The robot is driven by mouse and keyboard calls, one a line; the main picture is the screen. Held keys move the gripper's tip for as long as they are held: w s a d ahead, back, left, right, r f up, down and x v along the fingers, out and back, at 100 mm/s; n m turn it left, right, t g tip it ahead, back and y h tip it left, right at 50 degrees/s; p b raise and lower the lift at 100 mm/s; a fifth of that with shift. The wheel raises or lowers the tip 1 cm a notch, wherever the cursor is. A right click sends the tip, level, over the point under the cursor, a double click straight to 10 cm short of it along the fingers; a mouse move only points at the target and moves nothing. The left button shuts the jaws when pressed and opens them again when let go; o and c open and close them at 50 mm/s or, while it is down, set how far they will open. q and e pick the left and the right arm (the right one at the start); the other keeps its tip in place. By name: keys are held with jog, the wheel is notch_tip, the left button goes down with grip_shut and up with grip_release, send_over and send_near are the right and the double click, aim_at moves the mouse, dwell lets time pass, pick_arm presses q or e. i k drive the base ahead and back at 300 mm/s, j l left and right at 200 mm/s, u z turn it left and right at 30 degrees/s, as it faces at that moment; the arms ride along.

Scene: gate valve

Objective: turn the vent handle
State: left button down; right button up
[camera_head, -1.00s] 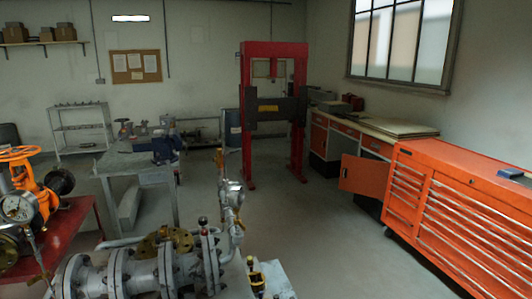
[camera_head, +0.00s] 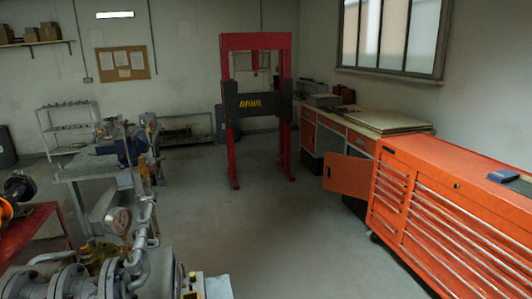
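The grey flanged pipe assembly (camera_head: 105,284) is at the bottom left, cut off by the picture's lower edge. A round gauge (camera_head: 118,220) stands above it beside a bent grey pipe (camera_head: 150,222). A brass-coloured flange (camera_head: 95,257) sits behind the grey flanges. A small yellow and black part (camera_head: 190,290) with a dark knob is at the bottom edge. I cannot tell which part is the vent handle. Neither of my grippers is in view.
An orange tool cabinet (camera_head: 450,205) stands at the right. An open orange cupboard door (camera_head: 347,176) juts out from the bench. A red press (camera_head: 226,115) stands at the back. The grey floor (camera_head: 275,235) between is clear.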

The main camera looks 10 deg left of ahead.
aim_at(155, 198)
jog(key=i+l+z, duration=0.55)
jog(key=i+l, duration=0.25)
jog(key=i+u, duration=0.75)
jog(key=i+l+u, duration=0.1)
jog(key=i+u, duration=0.25)
jog(key=i+j+u, duration=0.1)
jog(key=i+u, duration=0.2)
jog(key=i, duration=0.35)
jog(key=i+l+u, duration=0.1)
jog(key=i+u, duration=0.15)
jog(key=i, duration=0.45)
